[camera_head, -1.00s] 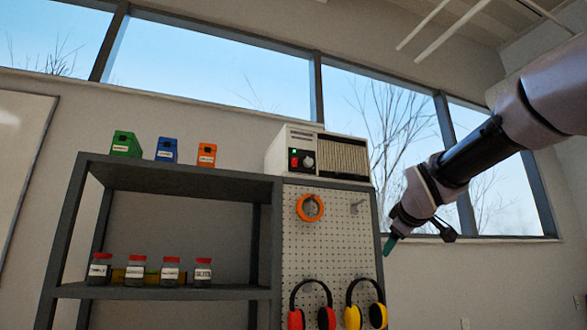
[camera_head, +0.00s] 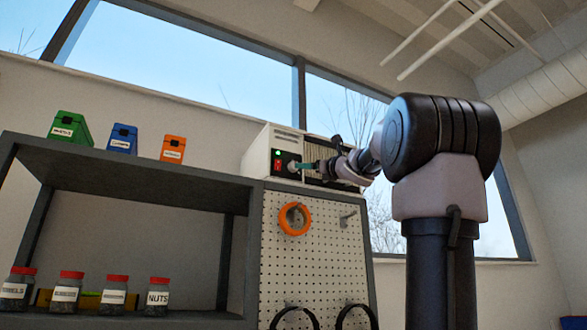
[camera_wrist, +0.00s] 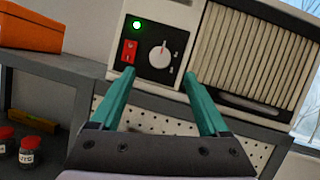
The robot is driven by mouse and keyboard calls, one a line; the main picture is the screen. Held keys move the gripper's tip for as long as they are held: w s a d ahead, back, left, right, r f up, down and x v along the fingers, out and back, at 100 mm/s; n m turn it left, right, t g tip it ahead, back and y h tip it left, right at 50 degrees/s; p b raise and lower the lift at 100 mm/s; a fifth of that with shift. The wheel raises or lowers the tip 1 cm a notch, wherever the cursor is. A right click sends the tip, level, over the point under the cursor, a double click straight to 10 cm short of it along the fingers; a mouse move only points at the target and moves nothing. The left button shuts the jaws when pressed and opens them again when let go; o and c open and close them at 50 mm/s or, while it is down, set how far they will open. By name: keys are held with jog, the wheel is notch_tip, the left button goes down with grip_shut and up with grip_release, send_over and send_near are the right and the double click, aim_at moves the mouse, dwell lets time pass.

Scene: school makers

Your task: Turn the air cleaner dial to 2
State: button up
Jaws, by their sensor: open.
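The air cleaner (camera_head: 257,150) is a white box with a slatted grille, standing on top of the shelf unit. The marks around the dial are too small to read. My gripper (camera_wrist: 159,77) has its two teal fingers apart and empty, just in front of and below the dial. In the head view my gripper (camera_head: 300,166) is at the panel and partly covers the dial.
Green (camera_head: 70,131), blue (camera_head: 122,139) and orange (camera_head: 173,149) boxes stand left of the air cleaner. Several red-lidded jars stand on the lower shelf (camera_head: 190,321). A pegboard (camera_head: 315,250) with an orange ring (camera_head: 295,219) hangs below the air cleaner. Open air lies in front of the panel.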

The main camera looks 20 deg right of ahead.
jog(key=x, duration=0.8)
jog(key=shift+c, duration=0.3)
grip_shut()
jog(key=shift+m, duration=0.6)
jog(key=m+h, duration=0.3)
jog(key=m, duration=0.2)
jog(key=m+h, duration=0.2)
jog(key=m, duration=0.3)
jog(key=m+g+h, duration=0.1)
jog(key=m+h, duration=0.2)
jog(key=m, duration=0.3)
jog(key=shift+a+h, duration=0.3)
jog(key=shift+a, duration=0.05)
jog(key=shift+m, duration=0.3)
